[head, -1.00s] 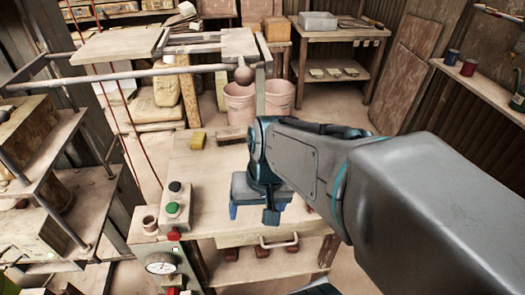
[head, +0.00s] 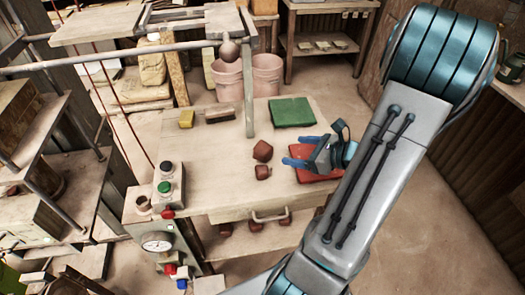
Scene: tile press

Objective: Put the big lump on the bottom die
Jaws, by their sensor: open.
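Two reddish-brown lumps lie on the worktable, the larger, the big lump (head: 263,150), just behind the smaller lump (head: 263,172). My gripper (head: 299,151) is to the right of them, its two blue fingers apart and pointing left. It is empty and touches neither lump. It is above or beside a red mat (head: 325,180), partly hidden by my arm; its exact height is unclear. At the left stands a press-like frame with stacked blocks; I cannot tell for certain which part is the bottom die.
The worktable (head: 215,165) also holds a green mat (head: 291,111), a yellow sponge (head: 186,118) and a brush (head: 220,115). A control box (head: 168,185) with buttons stands at its left front corner. A metal post (head: 249,90) shows near the table's back. The left tabletop is mostly clear.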

